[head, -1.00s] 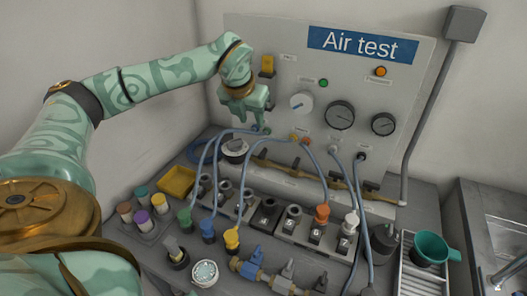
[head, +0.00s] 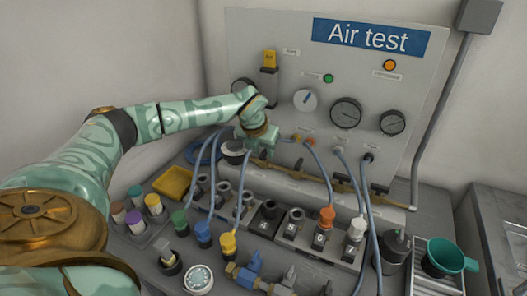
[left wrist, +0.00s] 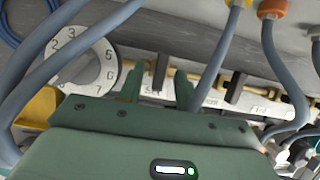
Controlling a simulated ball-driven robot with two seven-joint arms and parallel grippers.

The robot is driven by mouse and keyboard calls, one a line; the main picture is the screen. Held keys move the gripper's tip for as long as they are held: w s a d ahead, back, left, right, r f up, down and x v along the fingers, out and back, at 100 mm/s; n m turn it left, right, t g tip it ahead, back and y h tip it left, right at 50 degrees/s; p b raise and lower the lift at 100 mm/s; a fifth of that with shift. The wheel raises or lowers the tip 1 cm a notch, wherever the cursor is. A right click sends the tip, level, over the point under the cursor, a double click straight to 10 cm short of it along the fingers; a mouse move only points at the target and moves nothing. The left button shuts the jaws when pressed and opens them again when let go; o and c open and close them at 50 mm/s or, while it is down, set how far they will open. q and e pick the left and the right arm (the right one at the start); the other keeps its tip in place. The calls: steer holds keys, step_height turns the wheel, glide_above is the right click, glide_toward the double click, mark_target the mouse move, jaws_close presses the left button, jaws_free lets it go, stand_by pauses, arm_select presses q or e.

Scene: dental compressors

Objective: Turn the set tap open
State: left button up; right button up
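The set tap shows in the left wrist view as a black lever handle (left wrist: 161,70) on a brass pipe (left wrist: 205,84), above a partly hidden label that seems to read "SET". My left gripper (left wrist: 158,88) is open, with one green finger on each side of this handle. Gaps show between handle and fingers, and I cannot tell whether either touches. In the head view my left gripper (head: 262,150) is low in front of the panel at the pipe's left end and hides the set tap. My right gripper is not in view.
A second black handle (left wrist: 235,87) stands to the right on the pipe. A numbered white dial (left wrist: 86,62) is close on the left. Blue-grey hoses (head: 320,170) hang around the gripper. Coloured connectors (head: 202,232) and a yellow tray (head: 173,183) stand in front.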

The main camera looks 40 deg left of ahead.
arm_select(q)
jaws_close()
